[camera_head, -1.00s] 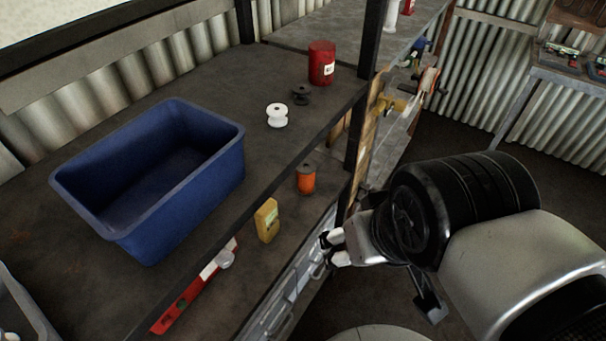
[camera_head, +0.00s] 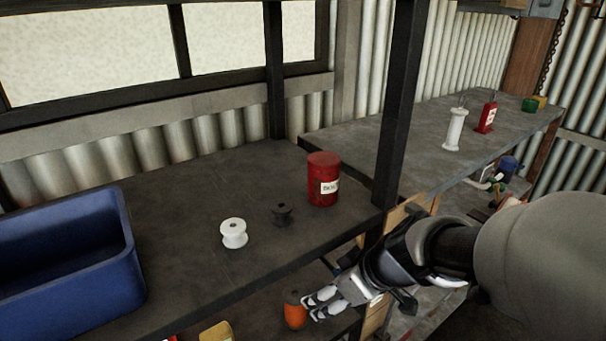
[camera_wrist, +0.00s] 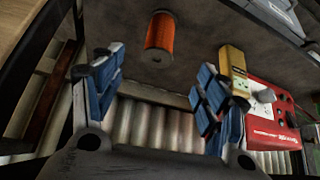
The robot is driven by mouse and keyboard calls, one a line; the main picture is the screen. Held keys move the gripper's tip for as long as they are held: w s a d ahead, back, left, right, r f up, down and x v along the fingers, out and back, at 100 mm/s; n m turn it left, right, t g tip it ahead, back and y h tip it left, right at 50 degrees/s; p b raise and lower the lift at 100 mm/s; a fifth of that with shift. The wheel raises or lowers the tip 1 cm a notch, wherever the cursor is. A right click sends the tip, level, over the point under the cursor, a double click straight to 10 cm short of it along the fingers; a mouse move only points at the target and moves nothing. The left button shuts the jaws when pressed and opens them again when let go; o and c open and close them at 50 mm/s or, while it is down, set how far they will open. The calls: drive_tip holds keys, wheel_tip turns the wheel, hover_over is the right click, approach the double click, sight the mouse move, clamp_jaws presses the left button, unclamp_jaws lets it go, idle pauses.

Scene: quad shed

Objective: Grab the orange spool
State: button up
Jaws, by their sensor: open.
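The orange spool (camera_head: 295,310) stands on the lower shelf, below the front edge of the upper shelf in the head view. My gripper (camera_head: 314,305) is open, with its fingertips close to the right side of the spool. In the wrist view the spool (camera_wrist: 161,37) shows ahead, beyond the two blue-padded fingers and between their directions. My gripper (camera_wrist: 162,85) has nothing between its fingers. I cannot tell whether a fingertip touches the spool in the head view.
A yellow box (camera_wrist: 233,62) and a red object (camera_wrist: 270,115) are near the spool. A dark post (camera_head: 397,130) rises beside my arm. The upper shelf holds a blue bin (camera_head: 130,270), white spool (camera_head: 234,233), dark spool (camera_head: 281,214) and red can (camera_head: 322,180).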

sight(301, 305)
drive_tip(key=b+x, duration=0.1)
drive_tip(key=x, duration=0.2)
drive_tip(key=b+x, duration=0.1)
drive_tip(key=x, duration=0.3)
drive_tip(key=b+x, duration=0.1)
drive_tip(key=x, duration=0.3)
drive_tip(key=shift+s+a+f+b, duration=0.1)
drive_tip(key=shift+a+b, duration=0.25)
drive_tip(key=shift+a, duration=0.05)
drive_tip(key=x, duration=0.2)
drive_tip(key=b+x, duration=0.1)
drive_tip(key=x, duration=0.2)
drive_tip(key=shift+w+f+b, duration=0.1)
drive_tip(key=shift+w+b, duration=0.2)
drive_tip(key=shift+w, duration=0.2)
drive_tip(key=shift+c, duration=0.3)
drive_tip(key=c, duration=1.2)
drive_tip(key=shift+c, duration=0.2)
